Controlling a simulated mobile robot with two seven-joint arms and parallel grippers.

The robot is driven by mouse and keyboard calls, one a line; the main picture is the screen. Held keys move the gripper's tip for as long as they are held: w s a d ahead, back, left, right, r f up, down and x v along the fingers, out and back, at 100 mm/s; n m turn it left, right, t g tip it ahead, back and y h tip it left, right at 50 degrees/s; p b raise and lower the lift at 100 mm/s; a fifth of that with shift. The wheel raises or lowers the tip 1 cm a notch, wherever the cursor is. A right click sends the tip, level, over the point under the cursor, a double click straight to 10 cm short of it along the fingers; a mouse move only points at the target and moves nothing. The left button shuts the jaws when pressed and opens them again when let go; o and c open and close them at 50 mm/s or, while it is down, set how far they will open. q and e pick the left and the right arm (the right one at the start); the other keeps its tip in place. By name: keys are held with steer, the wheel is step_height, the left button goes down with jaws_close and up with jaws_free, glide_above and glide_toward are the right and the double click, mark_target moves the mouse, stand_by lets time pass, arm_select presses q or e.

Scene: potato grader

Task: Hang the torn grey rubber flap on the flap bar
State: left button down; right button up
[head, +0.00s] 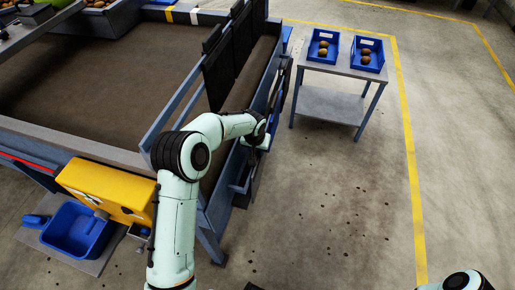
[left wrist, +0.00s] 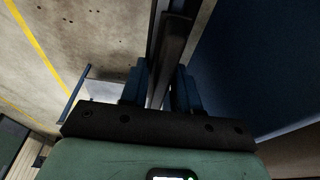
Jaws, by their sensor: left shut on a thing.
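My left gripper (head: 264,142) is beside the machine's right side wall, mostly hidden by my own wrist in the head view. In the left wrist view its two blue fingers (left wrist: 159,88) are shut on a long, thin, dark strip (left wrist: 172,48), seen nearly edge on; it appears to be the grey rubber flap. A dark strip (head: 281,88) also shows beyond the gripper in the head view. The tear cannot be made out. Several black flaps (head: 217,68) hang over the belt, in line with a blue-grey rail (head: 181,108), apparently the flap bar. My right gripper is out of view.
The wide brown belt (head: 90,65) lies left of the flaps. A grey table (head: 338,68) with two blue potato trays stands at the back right. A yellow box (head: 105,187) and a blue bin (head: 78,228) are at the lower left. Floor on the right is clear.

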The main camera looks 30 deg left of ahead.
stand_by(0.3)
arm_select(q)
steer(key=c, duration=0.8)
jaws_free()
steer(key=shift+o, duration=0.2)
steer(key=shift+f, duration=0.1)
steer(key=v, duration=1.3)
steer(key=shift+r, duration=0.25)
